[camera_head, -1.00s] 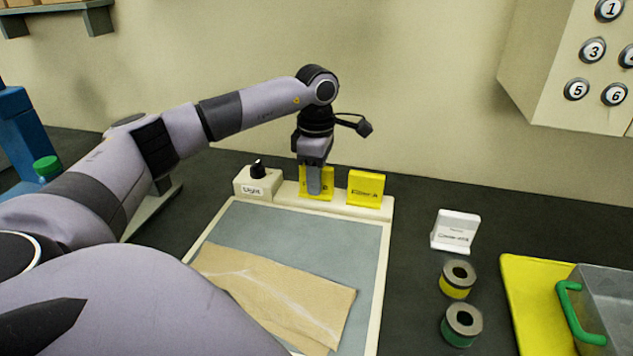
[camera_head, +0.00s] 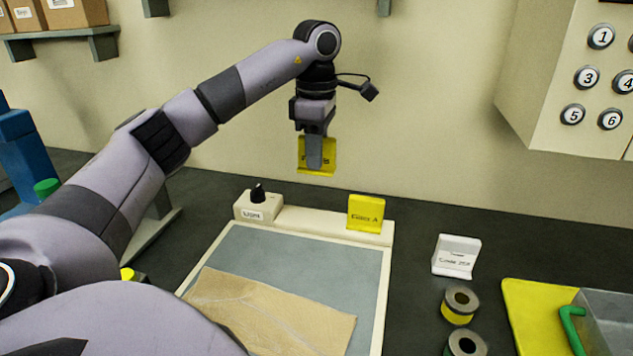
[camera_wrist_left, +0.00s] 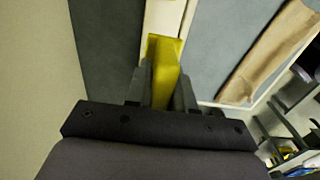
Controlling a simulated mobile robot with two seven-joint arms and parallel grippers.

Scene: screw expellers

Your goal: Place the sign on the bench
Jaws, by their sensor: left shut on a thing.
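A yellow sign (camera_head: 303,158) is held in my left gripper (camera_head: 315,158), which is shut on it in the air above the back of the light panel. Its lettering is partly hidden by the gripper finger. In the left wrist view the yellow sign (camera_wrist_left: 165,65) sits between the two fingers of the left gripper (camera_wrist_left: 163,85). The bench (camera_head: 420,205) is the dark worktop below. A second yellow sign (camera_head: 366,213) stands on the panel's back ledge. A white sign (camera_head: 456,256) stands on the bench to the right. My right gripper is not in view.
The light panel (camera_head: 385,285) has a black knob (camera_head: 258,194) at its back left and a brown sheet (camera_head: 270,312) on it. Rolls of tape (camera_head: 460,305) and a yellow mat (camera_head: 525,320) with a green-handled container (camera_head: 605,318) are at the right. A numbered box (camera_head: 560,85) hangs above.

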